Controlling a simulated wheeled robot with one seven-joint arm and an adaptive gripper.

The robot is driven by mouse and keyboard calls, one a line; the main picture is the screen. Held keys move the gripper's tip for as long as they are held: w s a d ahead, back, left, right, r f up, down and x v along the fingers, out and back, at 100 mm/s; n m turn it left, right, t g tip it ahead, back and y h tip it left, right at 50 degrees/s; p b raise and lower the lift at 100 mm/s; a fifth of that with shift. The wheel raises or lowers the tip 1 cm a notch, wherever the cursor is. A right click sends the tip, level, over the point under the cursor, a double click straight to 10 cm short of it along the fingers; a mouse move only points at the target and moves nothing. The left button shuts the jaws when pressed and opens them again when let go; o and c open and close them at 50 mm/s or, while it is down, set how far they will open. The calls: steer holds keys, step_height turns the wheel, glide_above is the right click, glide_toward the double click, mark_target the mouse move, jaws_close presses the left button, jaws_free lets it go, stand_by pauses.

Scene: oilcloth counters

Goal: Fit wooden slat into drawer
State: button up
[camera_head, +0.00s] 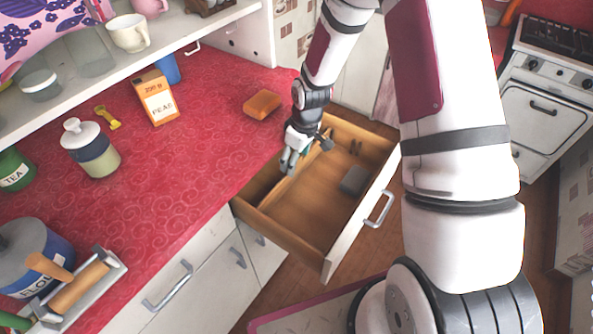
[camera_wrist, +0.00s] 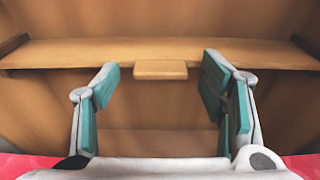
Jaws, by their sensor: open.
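The drawer (camera_head: 312,218) is pulled out below the red counter. A long wooden slat (camera_head: 279,189) lies across its inside, toward the counter side. In the wrist view the slat (camera_wrist: 230,56) runs level from side to side, with a small block-shaped grip (camera_wrist: 160,70) at its middle. Its ends are close to darker wooden pieces on both drawer walls; I cannot tell whether they are fully seated. My gripper (camera_head: 305,155) is over the slat, pointing down into the drawer. In the wrist view my gripper (camera_wrist: 160,85) is open, its teal-padded fingers apart on either side of the small grip.
A dark grey block (camera_head: 354,180) lies in the drawer. On the counter (camera_head: 180,200) stand an orange sponge-like block (camera_head: 262,104), a peas box (camera_head: 153,97), a jar (camera_head: 91,148) and a flour tin (camera_head: 35,262). The counter's middle is clear. A stove (camera_head: 545,90) stands at right.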

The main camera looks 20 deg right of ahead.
steer(key=shift+c, duration=0.6)
jaws_close()
steer(key=shift+r, duration=0.1)
